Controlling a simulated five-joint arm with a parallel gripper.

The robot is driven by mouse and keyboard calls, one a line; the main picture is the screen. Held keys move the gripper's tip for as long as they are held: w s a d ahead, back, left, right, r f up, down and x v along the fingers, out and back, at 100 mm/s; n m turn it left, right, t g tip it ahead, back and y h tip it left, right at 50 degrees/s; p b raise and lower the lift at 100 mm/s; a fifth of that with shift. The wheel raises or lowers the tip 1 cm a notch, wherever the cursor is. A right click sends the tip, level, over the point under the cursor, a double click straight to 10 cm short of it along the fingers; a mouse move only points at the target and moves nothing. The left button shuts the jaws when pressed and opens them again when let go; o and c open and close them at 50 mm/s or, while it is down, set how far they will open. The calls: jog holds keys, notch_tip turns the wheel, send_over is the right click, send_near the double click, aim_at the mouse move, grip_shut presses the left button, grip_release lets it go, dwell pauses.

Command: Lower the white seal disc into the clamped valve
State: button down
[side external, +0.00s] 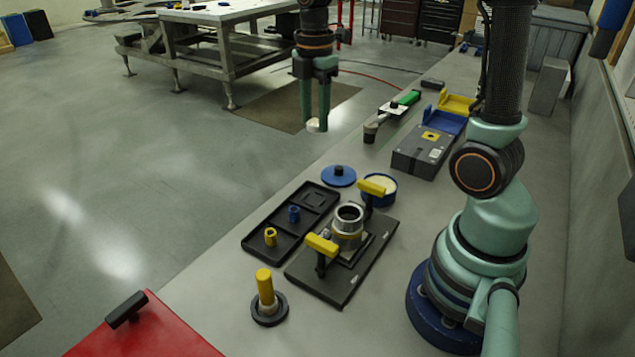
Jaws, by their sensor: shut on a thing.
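My gripper (315,124) hangs with its fingers pointing down, in the upper middle of the side external view. It is shut on the white seal disc (313,127), a small white piece at the fingertips. The disc is held in the air, apart from the valve. The clamped valve (348,228) is a silvery cylinder, open at the top, on a dark base plate (365,270). Yellow-handled clamps (322,244) stand on either side of it. The valve is lower in the picture and slightly right of my gripper. The valve's inside looks dark.
A black tray (262,243) with small blue and yellow parts lies left of the valve. A blue lid (339,176), a blue round container (379,190) and a yellow-handled tool (266,290) stand close by. A grey box (424,151) sits farther back.

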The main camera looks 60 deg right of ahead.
jog(key=shift+s+a+f, duration=1.2)
jog(key=shift+s+a, duration=0.05)
jog(key=shift+s, duration=0.85)
jog(key=shift+s+a+f, duration=1.2)
jog(key=shift+s+a, duration=0.1)
jog(key=shift+s, duration=0.85)
jog(key=shift+s+a+f, duration=1.2)
jog(key=shift+s+a, duration=0.05)
jog(key=shift+s, duration=0.85)
jog(key=shift+c, duration=1.6)
grip_release()
jog(key=shift+r, duration=0.1)
notch_tip(320, 180, up, 12)
jog(key=shift+m, duration=0.3)
